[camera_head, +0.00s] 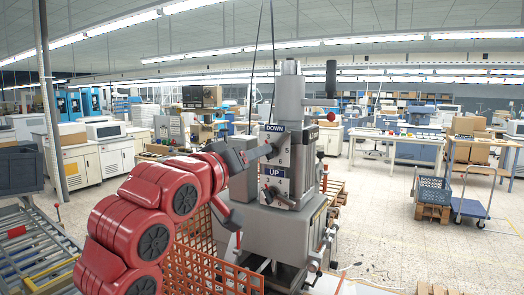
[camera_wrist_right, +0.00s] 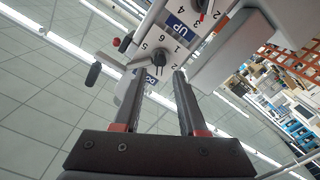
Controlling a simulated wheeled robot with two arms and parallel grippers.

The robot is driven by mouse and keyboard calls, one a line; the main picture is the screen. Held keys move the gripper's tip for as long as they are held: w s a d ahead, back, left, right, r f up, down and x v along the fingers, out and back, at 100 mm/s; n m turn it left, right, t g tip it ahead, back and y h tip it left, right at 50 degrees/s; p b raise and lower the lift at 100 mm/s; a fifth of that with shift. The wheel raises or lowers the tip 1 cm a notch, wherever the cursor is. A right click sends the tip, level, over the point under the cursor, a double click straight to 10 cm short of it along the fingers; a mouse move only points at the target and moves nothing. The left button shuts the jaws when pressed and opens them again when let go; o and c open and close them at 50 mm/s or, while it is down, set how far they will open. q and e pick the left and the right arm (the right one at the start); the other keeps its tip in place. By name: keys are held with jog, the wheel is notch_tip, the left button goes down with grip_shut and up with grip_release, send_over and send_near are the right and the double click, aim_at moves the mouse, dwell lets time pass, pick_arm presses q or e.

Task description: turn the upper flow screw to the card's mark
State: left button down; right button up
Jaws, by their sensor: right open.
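The grey machine (camera_head: 300,155) stands upright, with a blue DOWN label (camera_head: 275,128) above a blue UP label (camera_head: 275,173). In the right wrist view the upper flow screw (camera_wrist_right: 160,59) is a dark knob between the two labels, ringed by printed numbers. My right gripper (camera_wrist_right: 160,76) is open, its fingertips just short of the screw and on either side of it; contact cannot be told. In the head view my right gripper (camera_head: 262,152) partly hides the screw. The lower screw (camera_head: 270,191) has a red part. The card cannot be made out. My left gripper is out of view.
An orange mesh barrier (camera_head: 200,262) stands in front of the machine, below my red arm. A black-handled lever (camera_head: 331,78) sticks up at the machine's upper right. A roller conveyor (camera_head: 45,245) is at left. Open floor (camera_head: 430,250) lies to the right.

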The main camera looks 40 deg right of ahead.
jog(key=x, duration=0.3)
jog(key=shift+w+d, duration=0.1)
jog(key=shift+d, duration=0.15)
grip_shut()
